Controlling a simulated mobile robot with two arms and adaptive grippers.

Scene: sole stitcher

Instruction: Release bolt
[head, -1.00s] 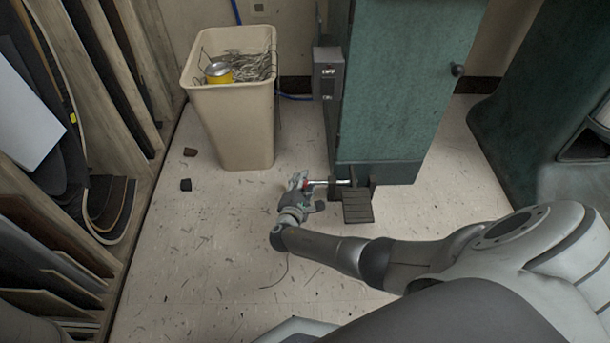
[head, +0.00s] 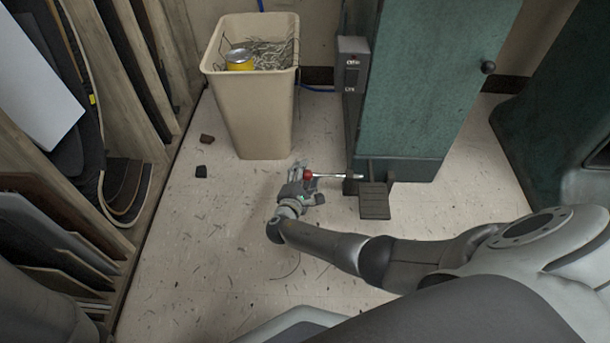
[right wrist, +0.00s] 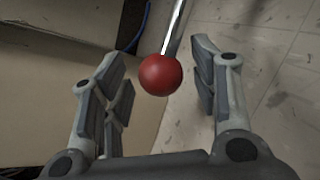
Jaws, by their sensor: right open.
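A metal lever with a red ball knob (head: 309,175) sticks out to the left from the base of the green machine (head: 418,90), near the floor. In the right wrist view the red ball (right wrist: 160,75) sits between the fingers, with a gap on both sides, and its metal rod (right wrist: 175,28) runs upward. My right gripper (head: 302,180) is open around the knob; it also shows open in the right wrist view (right wrist: 165,90). No separate bolt can be made out. My left gripper is not in view.
A black foot pedal (head: 374,202) is right of the lever. A beige bin (head: 252,120) with wire scraps and a yellow can (head: 239,60) stands behind my gripper. Wooden racks (head: 75,215) line the left. Floor left of my gripper is mostly clear, with small dark scraps.

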